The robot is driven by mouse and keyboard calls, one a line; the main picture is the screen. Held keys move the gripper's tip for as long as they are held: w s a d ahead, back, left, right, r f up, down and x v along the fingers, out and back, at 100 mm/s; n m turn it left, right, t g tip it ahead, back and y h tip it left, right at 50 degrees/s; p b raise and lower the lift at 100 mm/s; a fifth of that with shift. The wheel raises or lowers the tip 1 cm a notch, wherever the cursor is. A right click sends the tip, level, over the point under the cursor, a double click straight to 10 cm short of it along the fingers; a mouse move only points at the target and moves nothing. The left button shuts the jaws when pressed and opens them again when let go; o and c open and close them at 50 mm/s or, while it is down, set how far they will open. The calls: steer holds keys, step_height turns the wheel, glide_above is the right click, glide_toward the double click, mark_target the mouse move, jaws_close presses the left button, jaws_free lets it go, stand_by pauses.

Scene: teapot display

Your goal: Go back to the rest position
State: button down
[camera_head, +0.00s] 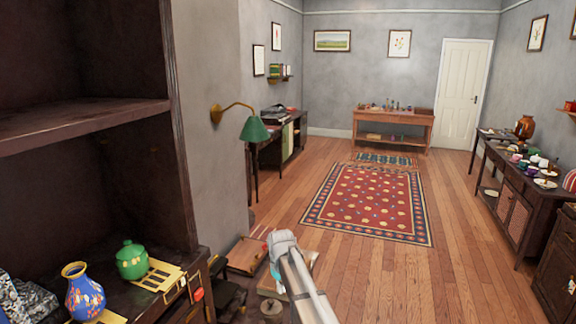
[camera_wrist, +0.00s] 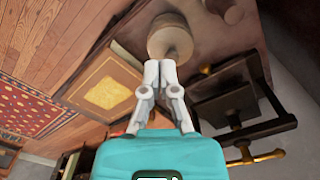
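My gripper (camera_wrist: 159,68) shows in the wrist view with its two pale fingers together and nothing visible between them. A round, light wooden object (camera_wrist: 169,38) lies just beyond the fingertips in the picture; I cannot tell how far off it is. In the head view my pale arm reaches up from the bottom middle. A bit of the teal gripper body (camera_head: 275,271) shows beside it, and the fingers are hidden there.
A dark shelf unit (camera_head: 85,122) at the left holds a green lidded pot (camera_head: 132,260) and a blue vase (camera_head: 83,292). A green wall lamp (camera_head: 254,130) juts out. A red rug (camera_head: 370,203) lies on open floor; a laden sideboard (camera_head: 515,197) stands right.

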steer(key=s+d+m, duration=0.7)
steer(key=s+d, duration=1.2)
steer(key=s, duration=0.4)
steer(key=shift+d, duration=0.15)
